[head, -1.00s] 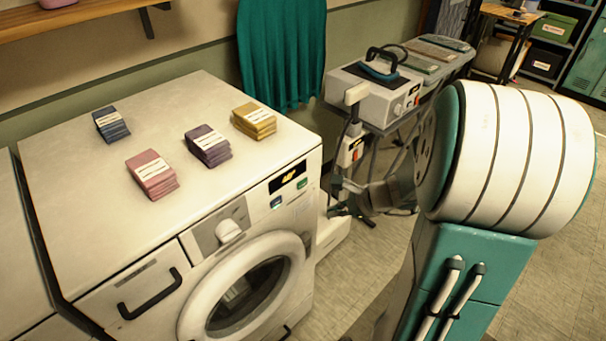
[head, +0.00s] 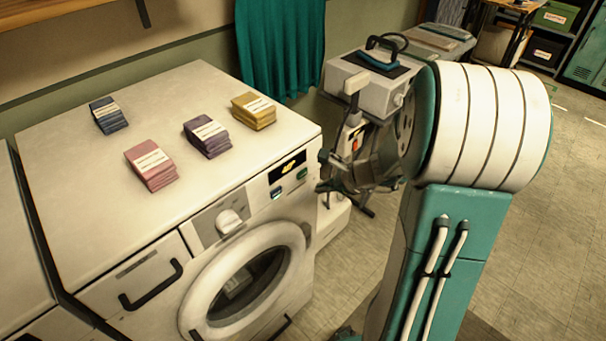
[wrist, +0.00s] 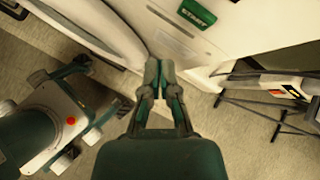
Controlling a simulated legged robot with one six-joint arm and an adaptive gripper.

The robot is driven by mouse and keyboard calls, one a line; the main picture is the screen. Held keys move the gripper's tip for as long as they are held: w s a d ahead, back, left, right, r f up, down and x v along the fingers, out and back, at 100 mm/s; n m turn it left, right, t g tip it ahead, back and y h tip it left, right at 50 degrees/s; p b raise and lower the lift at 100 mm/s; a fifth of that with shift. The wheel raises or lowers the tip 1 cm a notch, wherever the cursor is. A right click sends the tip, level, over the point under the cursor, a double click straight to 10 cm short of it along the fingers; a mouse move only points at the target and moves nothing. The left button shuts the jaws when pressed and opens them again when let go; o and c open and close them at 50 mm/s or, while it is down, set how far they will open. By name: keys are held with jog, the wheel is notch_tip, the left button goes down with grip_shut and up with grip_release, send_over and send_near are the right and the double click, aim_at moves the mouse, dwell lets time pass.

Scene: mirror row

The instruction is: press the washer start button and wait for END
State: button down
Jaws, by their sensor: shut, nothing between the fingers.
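The white washer (head: 160,225) stands at the left in the head view, its round door (head: 245,285) facing front. Its dark display (head: 287,167) shows small yellow characters that I cannot read. A green button (head: 302,174) and a bluish one (head: 277,194) sit below the display. In the wrist view the green button marked START (wrist: 198,14) is at the top, beyond my fingertips. My gripper (head: 321,172) is just right of the washer's panel. Its fingers (wrist: 163,65) are together and empty, and appear apart from the button.
Pink, blue, purple and yellow cloth stacks (head: 152,165) lie on the washer top. A teal curtain (head: 280,45) hangs behind. A grey ironing machine (head: 373,80) stands behind my arm. Tiled floor (head: 540,230) is open at the right.

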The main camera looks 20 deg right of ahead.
aim_at(299, 180)
jog(key=shift+w+a, duration=0.3)
jog(key=shift+w, duration=0.5)
jog(key=shift+w+a, duration=0.25)
jog(key=shift+w, duration=0.55)
jog(key=shift+w, duration=0.1)
jog(key=shift+w+a, duration=0.15)
jog(key=shift+w, duration=0.1)
jog(key=shift+w+a, duration=0.15)
jog(key=shift+w, duration=0.2)
dwell(0.9)
jog(key=shift+r, duration=0.1)
jog(key=shift+s+d, duration=0.25)
jog(key=shift+s, duration=0.5)
jog(key=shift+s+d, duration=0.3)
jog(key=shift+s, duration=0.5)
jog(key=shift+s+d, duration=0.3)
jog(key=shift+s, duration=0.45)
jog(key=shift+s+d, duration=0.3)
jog(key=shift+s, duration=0.5)
jog(key=shift+a, duration=0.1)
